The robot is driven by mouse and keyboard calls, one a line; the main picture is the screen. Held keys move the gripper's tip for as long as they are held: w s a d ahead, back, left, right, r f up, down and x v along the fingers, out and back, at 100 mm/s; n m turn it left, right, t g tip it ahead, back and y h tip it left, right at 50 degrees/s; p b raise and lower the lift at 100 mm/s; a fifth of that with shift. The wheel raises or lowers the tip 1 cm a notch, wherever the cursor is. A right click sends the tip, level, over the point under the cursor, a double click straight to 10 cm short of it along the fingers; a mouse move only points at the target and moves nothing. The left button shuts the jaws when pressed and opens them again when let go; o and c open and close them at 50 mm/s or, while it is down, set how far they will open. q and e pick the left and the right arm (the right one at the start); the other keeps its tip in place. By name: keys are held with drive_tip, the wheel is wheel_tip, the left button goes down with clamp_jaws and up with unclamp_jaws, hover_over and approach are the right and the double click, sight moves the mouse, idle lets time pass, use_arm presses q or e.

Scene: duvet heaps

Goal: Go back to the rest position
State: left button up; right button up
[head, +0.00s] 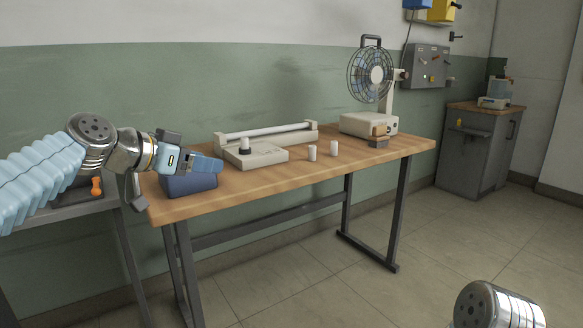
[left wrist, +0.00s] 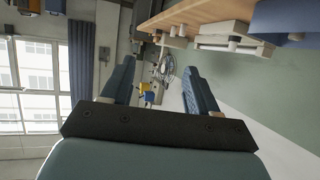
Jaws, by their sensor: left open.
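My left gripper (head: 212,164) reaches in from the left in the head view, in front of the wooden table's left end. In the left wrist view my left gripper (left wrist: 160,88) shows two blue fingers spread apart with nothing between them. It is open and empty. A blue bin (head: 188,184) stands on the table's left end, just below and behind the gripper in the head view; I cannot tell the gap between them. Only a shiny metal part of my right arm shows at the bottom right of the head view. My right gripper is out of view.
The wooden table (head: 300,172) bears a beige device (head: 257,156), two small white cylinders (head: 312,152) and a fan (head: 372,80). A grey side table (head: 75,208) stands at left, a grey cabinet (head: 472,150) at far right. The floor in front is clear.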

use_arm(q)
drive_tip(key=w+d+f+n+g+y, duration=0.1)
drive_tip(key=d+f+n+g+y, duration=0.15)
drive_tip(key=f, duration=1.65)
drive_tip(key=w+d+f+n+g+y, duration=0.1)
drive_tip(key=w+f+n+g, duration=0.15)
drive_tip(key=f, duration=1.55)
drive_tip(key=s+d+f+n+g, duration=0.1)
drive_tip(key=s+f, duration=0.5)
drive_tip(key=f, duration=0.3)
drive_tip(key=s+d+f+n+g, duration=0.1)
drive_tip(key=s+f+n, duration=0.1)
drive_tip(key=s+f, duration=0.65)
drive_tip(key=s+d+f+g, duration=0.1)
drive_tip(key=s+f, duration=0.4)
drive_tip(key=s, duration=0.3)
drive_tip(key=s+d+f+n+g+y, duration=0.1)
drive_tip(key=s+f, duration=0.5)
drive_tip(key=s, duration=0.3)
drive_tip(key=shift+n+g, duration=0.3)
drive_tip(key=shift+g, duration=0.1)
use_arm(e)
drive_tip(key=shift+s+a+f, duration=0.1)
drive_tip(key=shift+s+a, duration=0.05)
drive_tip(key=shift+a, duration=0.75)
use_arm(q)
drive_tip(key=shift+w, duration=0.1)
